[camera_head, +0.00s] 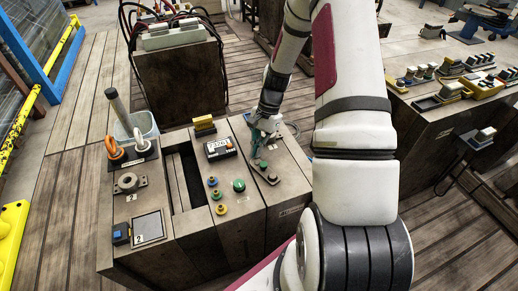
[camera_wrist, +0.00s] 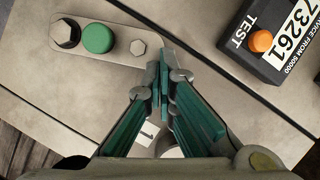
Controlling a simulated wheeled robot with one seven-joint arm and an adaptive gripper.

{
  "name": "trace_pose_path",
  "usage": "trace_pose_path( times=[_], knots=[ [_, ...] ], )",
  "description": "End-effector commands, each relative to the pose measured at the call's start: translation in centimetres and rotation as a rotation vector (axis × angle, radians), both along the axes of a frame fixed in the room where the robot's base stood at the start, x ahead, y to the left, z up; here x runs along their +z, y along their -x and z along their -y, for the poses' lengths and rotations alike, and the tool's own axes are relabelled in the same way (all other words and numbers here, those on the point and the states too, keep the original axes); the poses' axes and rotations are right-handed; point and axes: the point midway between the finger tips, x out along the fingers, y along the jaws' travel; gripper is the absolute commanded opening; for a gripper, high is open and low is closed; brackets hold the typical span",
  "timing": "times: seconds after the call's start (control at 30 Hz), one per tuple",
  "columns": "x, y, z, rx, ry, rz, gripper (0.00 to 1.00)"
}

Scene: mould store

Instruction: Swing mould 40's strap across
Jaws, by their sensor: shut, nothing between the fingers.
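A flat grey metal strap (camera_wrist: 118,46) lies on a mould's top face in the wrist view. It carries a dark hex bolt (camera_wrist: 65,33) at its left end, a green knob (camera_wrist: 98,38) and a pale hex bolt (camera_wrist: 138,47). In the head view the strap's green knob (camera_head: 263,166) shows just below my gripper (camera_head: 260,150). In the wrist view my gripper (camera_wrist: 163,70) is shut and empty, its tips beside the strap's right end. I cannot tell whether they touch it. No number 40 is readable.
A black box (camera_wrist: 275,40) marked 73261 and TEST sits right of the gripper; it also shows in the head view (camera_head: 220,148). Coloured buttons (camera_head: 239,185), a round fitting (camera_head: 128,183) and a screen (camera_head: 149,227) stand on the neighbouring blocks. A slot (camera_head: 184,182) opens between blocks.

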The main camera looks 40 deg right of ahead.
Motion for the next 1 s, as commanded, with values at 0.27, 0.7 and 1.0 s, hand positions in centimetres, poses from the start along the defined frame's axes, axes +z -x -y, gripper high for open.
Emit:
trace_pose_path(
  times=[0.27,0.7,1.0],
  knots=[
    [0.0,0.0,-0.5,0.043,-0.001,-0.001,0.0],
    [0.0,-0.1,-1.1,0.106,-0.001,-0.001,0.0],
    [0.0,-0.1,-1.5,0.147,-0.001,-0.001,0.0]
  ],
)
